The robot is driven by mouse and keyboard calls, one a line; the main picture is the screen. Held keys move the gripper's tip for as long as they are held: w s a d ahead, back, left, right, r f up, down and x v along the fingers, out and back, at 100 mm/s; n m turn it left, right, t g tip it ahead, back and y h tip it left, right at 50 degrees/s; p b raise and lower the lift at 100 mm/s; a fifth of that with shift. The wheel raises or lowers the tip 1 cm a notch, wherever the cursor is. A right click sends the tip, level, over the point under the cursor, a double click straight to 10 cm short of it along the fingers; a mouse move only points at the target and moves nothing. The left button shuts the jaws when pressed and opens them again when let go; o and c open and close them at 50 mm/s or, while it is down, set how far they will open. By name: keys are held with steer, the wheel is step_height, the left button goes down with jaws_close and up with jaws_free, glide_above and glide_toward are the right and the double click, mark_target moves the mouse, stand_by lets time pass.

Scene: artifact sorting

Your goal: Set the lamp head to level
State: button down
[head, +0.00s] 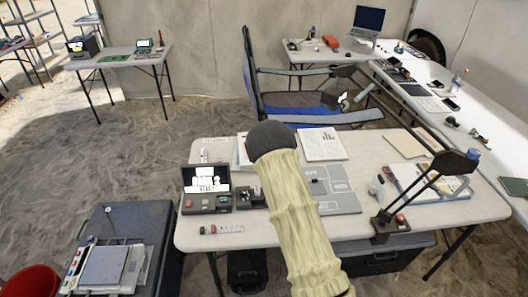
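A black desk lamp stands at the right side of the near table. Its base (391,228) has a small red part on top. Two thin rods rise from the base to a dark elbow joint (455,160), and an upper arm (405,116) runs back up to the left. The dark lamp head (338,94) hangs at its end, in front of the blue chair, with a pale patch on its lower right. It looks tilted; its exact angle is hard to tell. My cream-sleeved arm with a dark rounded end crosses the middle. My gripper does not show.
The near table (275,233) holds a small screen device (207,189), a joystick box (250,196), papers (321,144), grey panels and a white tray (432,182). A folding chair (300,100) stands behind. A dark case (140,215) and red bucket (30,282) are left. Sandy floor is open at left.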

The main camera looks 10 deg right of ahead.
steer(key=shift+s+d+f, duration=0.1)
steer(key=shift+f, duration=0.15)
steer(key=c, duration=1.5)
jaws_free()
steer(key=shift+r, duration=0.1)
steer(key=s+b, duration=0.1)
steer(key=s, duration=0.4)
steer(key=s+a+b, duration=0.1)
steer(key=s+b, duration=0.1)
steer(key=s, duration=0.4)
steer(key=s+a+b, duration=0.1)
steer(key=s+b, duration=0.1)
steer(key=s, duration=0.4)
steer(key=shift+s+r, duration=0.1)
steer(key=shift+d, duration=0.1)
